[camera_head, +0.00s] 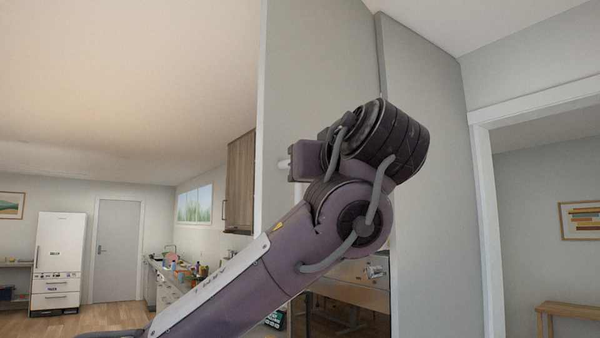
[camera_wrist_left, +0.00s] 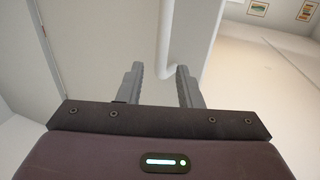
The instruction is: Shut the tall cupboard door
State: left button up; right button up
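A tall pale grey panel with a white edge, which looks like the cupboard door (camera_head: 312,80), stands upright in the middle of the head view. My left arm crosses in front of it and hides its lower part. In the left wrist view, my left gripper (camera_wrist_left: 159,85) is open and points at a pale panel (camera_wrist_left: 95,45). A white bar handle (camera_wrist_left: 166,35) shows between the two fingers and bends in toward the panel at its lower end. I cannot tell whether the fingers touch it. My right gripper is in neither view.
A doorway with a white frame (camera_head: 487,200) is at right, with a wooden bench (camera_head: 568,309) beyond. At far left are a white fridge (camera_head: 60,250), a grey door (camera_head: 118,250) and a cluttered counter. Open floor (camera_head: 115,318) shows at lower left.

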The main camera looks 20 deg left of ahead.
pick_arm(q)
jog(key=p+x, duration=0.2)
jog(key=x, duration=0.3)
jog(key=shift+w+a+f, duration=0.1)
jog(key=shift+w+a, duration=0.05)
jog(key=shift+a, duration=0.1)
jog(key=shift+w+a, duration=0.1)
jog(key=shift+w, duration=0.05)
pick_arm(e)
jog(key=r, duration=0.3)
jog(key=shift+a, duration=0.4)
pick_arm(q)
jog(key=shift+w, duration=0.1)
jog(key=c, duration=0.6)
grip_shut()
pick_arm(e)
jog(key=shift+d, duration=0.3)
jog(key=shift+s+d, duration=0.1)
